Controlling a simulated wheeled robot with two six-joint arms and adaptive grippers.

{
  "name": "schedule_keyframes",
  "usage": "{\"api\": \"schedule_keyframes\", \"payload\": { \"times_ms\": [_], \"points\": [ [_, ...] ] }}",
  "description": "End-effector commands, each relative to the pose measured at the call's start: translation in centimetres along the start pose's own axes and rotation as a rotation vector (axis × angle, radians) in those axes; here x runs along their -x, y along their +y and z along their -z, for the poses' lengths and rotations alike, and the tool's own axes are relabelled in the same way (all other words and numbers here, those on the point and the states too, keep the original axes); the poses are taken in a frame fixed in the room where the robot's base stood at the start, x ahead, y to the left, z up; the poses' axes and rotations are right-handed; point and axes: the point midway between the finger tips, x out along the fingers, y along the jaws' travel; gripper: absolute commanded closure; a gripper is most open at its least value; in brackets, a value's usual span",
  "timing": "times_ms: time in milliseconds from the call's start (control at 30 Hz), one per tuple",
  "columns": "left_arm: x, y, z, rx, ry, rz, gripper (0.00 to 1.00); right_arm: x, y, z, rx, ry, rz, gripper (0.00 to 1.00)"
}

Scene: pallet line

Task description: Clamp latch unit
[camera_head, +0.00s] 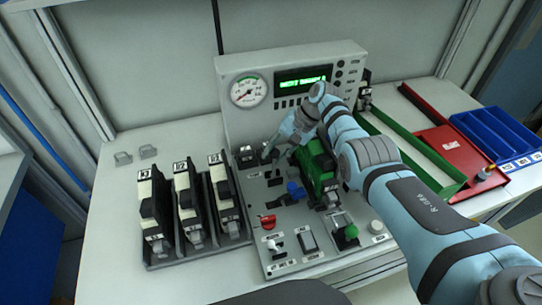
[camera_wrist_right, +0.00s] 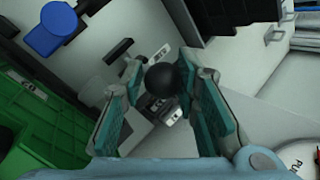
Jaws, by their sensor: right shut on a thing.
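The green unit (camera_head: 318,165) sits upright on the grey test panel (camera_head: 285,242), partly hidden by my right arm. It also fills the left side of the wrist view (camera_wrist_right: 40,125). My right gripper (camera_head: 268,152) points down at the panel, just left of the green unit. In the wrist view its teal fingers (camera_wrist_right: 165,92) are closed around a round black knob (camera_wrist_right: 162,78), which looks like the latch handle. The knob's stem and base are largely hidden. My left gripper is not in view.
A blue knob (camera_head: 295,190), a red knob (camera_head: 268,222) and a green button (camera_head: 350,232) stand on the panel. Several black-and-white units (camera_head: 187,205) stand in a rack at left. A green tray (camera_head: 415,150), red tray (camera_head: 455,150) and blue bin (camera_head: 500,135) lie at right.

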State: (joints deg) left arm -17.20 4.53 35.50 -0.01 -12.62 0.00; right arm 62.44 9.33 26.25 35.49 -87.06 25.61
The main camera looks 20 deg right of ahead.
Motion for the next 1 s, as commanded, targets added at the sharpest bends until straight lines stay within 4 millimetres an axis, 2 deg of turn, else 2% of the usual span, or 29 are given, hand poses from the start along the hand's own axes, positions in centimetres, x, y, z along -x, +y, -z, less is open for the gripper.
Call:
{"api": "schedule_keyframes", "payload": {
  "times_ms": [633,667,800,1000],
  "points": [
    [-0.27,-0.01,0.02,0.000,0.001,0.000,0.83,0.07,0.82,0.38,-0.001,-0.002,-0.005,1.00],
    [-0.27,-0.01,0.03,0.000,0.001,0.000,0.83,0.06,0.83,0.37,-0.002,-0.002,-0.005,0.73],
    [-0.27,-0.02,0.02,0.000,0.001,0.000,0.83,0.09,0.80,0.35,-0.002,-0.003,-0.004,0.53],
    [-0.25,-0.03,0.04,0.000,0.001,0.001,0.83,0.19,0.71,0.38,-0.001,-0.002,-0.003,0.53]
  ]
}}
